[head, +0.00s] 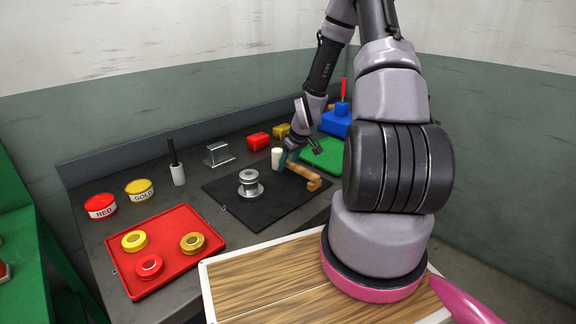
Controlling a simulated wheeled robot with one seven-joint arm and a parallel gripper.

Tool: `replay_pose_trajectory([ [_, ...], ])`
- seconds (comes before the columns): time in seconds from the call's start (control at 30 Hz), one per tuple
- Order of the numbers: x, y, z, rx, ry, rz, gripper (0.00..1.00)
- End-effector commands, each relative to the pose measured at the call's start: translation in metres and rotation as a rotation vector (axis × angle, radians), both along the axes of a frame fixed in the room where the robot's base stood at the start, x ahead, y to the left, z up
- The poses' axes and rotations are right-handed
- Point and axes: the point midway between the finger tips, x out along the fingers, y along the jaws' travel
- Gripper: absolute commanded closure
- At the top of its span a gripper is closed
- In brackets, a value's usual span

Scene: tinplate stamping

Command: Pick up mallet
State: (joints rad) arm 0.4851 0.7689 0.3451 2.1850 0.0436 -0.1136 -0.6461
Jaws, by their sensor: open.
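A wooden piece that looks like the mallet (304,174) lies on the black mat (228,192), near its right side, with a blocky end toward the front right. Its far end is partly hidden by my gripper. My gripper (302,154) is open, close to the far end of the wooden piece. One dark finger shows at the left and one at the right. I cannot tell whether a finger touches the wood.
A white cylinder (277,158) stands just left of my gripper. A metal spool (250,184) stands on the mat. A green tray (325,156) and a blue block (336,122) are behind. A red tray (169,281) with several rings is front left.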

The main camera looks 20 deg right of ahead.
Motion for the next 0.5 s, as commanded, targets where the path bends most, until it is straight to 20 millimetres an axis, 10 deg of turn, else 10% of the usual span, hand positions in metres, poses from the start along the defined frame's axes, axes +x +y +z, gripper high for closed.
replay_pose_trajectory([
  [0.07, -0.0001, 0.0, 0.0002, 0.0, 0.0, 0.0, 0.41],
  [0.23, -0.0002, -0.0001, 0.0002, 0.0, 0.0, 0.0, 1.0],
  [0.5, 0.0002, -0.0002, 0.0008, 0.0, -0.001, 0.0, 1.0],
])
